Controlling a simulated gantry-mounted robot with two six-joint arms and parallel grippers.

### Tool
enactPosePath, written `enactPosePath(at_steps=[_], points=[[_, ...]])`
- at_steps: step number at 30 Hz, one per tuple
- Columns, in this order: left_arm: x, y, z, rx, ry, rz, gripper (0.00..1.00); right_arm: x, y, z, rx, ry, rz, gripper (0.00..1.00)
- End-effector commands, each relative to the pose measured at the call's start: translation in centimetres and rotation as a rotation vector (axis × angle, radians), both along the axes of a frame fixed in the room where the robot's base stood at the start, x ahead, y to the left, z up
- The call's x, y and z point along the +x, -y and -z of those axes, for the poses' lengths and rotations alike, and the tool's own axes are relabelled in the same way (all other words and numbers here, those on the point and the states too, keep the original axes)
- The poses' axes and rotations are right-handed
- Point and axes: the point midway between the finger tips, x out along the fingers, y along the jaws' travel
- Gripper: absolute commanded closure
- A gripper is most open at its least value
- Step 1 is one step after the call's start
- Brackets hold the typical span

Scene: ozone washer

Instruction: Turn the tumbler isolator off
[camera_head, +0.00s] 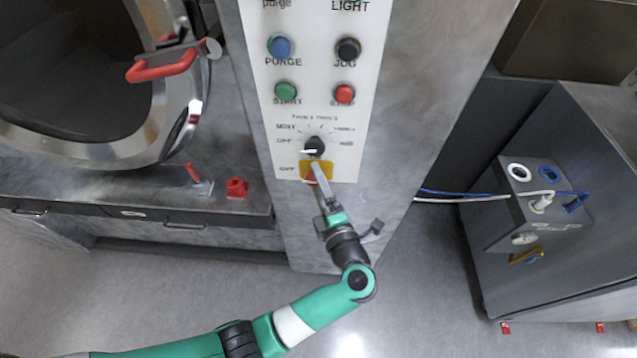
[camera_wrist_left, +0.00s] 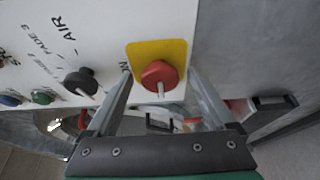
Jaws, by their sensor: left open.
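The tumbler isolator appears to be the red rotary knob on a yellow plate (camera_head: 304,167) low on the white control panel; no name for it is readable. In the left wrist view the red knob (camera_wrist_left: 159,75) has a pale pointer line and sits on its yellow plate (camera_wrist_left: 136,52). My left gripper (camera_head: 316,172) is in front of the plate and hides much of the knob in the head view. In the left wrist view its fingers are apart, one on either side of the knob; contact cannot be told. My right gripper is not in view.
A black selector knob (camera_head: 314,146) sits just above the plate. Blue, black, green and red buttons are higher on the panel (camera_head: 318,60). A round machine door with a red handle (camera_head: 162,68) is at left. A grey cabinet (camera_head: 560,290) stands at right.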

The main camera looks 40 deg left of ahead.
Motion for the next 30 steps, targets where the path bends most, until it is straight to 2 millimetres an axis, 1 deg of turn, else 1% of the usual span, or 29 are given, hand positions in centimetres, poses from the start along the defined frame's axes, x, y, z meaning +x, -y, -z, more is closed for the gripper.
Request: enactPosePath(at_steps=[4,7,11,15,18,21,25,30], points=[[-0.1,0.3,0.0,0.000,-0.001,0.001,0.12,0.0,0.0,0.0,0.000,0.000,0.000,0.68],[-0.5,1.3,-0.1,0.000,-0.001,0.003,0.12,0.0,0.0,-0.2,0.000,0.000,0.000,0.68],[-1.7,3.9,-0.1,0.000,-0.001,0.006,0.12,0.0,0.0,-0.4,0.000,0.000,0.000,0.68],[-3.2,7.0,-0.1,0.001,-0.001,0.007,0.12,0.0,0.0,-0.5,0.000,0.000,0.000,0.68],[-4.1,8.8,-0.1,0.000,-0.001,0.005,0.12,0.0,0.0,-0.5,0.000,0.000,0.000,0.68],[-4.7,9.9,-0.1,0.001,0.000,0.003,0.12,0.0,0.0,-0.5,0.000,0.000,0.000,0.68],[-5.0,10.5,-0.1,0.000,-0.001,0.000,0.12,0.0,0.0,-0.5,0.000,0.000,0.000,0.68],[-5.0,10.5,-0.1,0.000,0.000,0.000,0.12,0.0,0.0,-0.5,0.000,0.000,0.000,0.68]])
